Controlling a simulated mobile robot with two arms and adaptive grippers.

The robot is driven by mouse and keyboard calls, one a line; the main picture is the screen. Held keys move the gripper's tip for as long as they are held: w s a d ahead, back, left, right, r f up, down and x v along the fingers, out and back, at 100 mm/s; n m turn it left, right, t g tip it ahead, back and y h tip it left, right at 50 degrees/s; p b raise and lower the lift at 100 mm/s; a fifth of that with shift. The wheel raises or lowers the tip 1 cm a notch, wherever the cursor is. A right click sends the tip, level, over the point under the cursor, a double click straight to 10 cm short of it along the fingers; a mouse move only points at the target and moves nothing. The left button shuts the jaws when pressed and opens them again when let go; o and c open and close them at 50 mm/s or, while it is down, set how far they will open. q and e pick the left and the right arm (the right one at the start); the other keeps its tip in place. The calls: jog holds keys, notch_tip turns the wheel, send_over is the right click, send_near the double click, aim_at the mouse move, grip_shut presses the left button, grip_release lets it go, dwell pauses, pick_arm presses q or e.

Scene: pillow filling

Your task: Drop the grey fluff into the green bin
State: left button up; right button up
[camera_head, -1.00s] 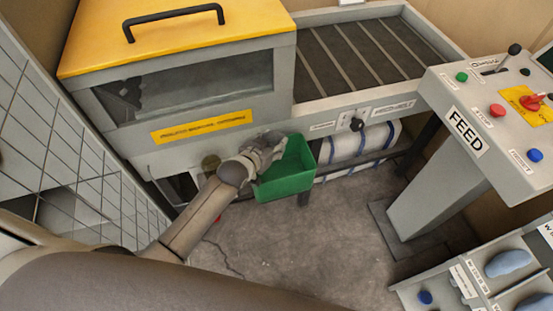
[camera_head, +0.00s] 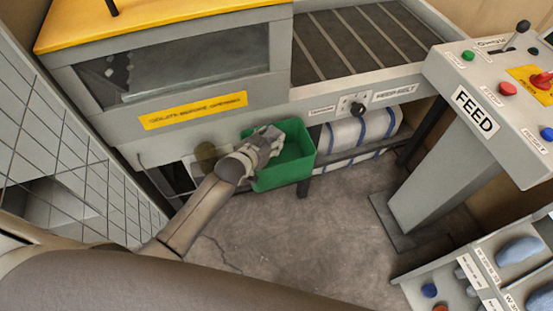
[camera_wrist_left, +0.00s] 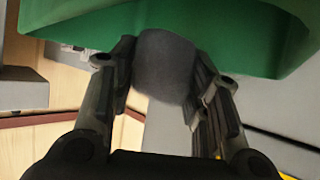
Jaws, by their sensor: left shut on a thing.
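The green bin (camera_head: 292,172) hangs below the front of the machine, left of the belt knob. My left gripper (camera_head: 274,139) is at the bin's opening, reaching in from the left over its left side. In the left wrist view the gripper (camera_wrist_left: 163,85) is shut on the grey fluff (camera_wrist_left: 165,68), a dark rounded lump pinched between both fingers. The green bin (camera_wrist_left: 235,30) fills the top of that view behind the fluff. In the head view the fluff cannot be made out at the gripper. My right gripper is not in view.
The grey machine with a yellow lid (camera_head: 160,22) stands behind the bin, with a slatted belt (camera_head: 370,40) to its right. A FEED console (camera_head: 470,115) stands at the right. Concrete floor (camera_head: 300,235) is open below the bin.

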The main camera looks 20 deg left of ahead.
pick_arm(q)
jog(key=o, duration=0.8)
jog(key=shift+o, duration=1)
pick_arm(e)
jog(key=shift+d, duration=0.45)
pick_arm(q)
jog(key=shift+r, duration=0.1)
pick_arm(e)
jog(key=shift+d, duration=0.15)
pick_arm(q)
notch_tip(320, 180, up, 10)
jog(key=shift+f, duration=0.1)
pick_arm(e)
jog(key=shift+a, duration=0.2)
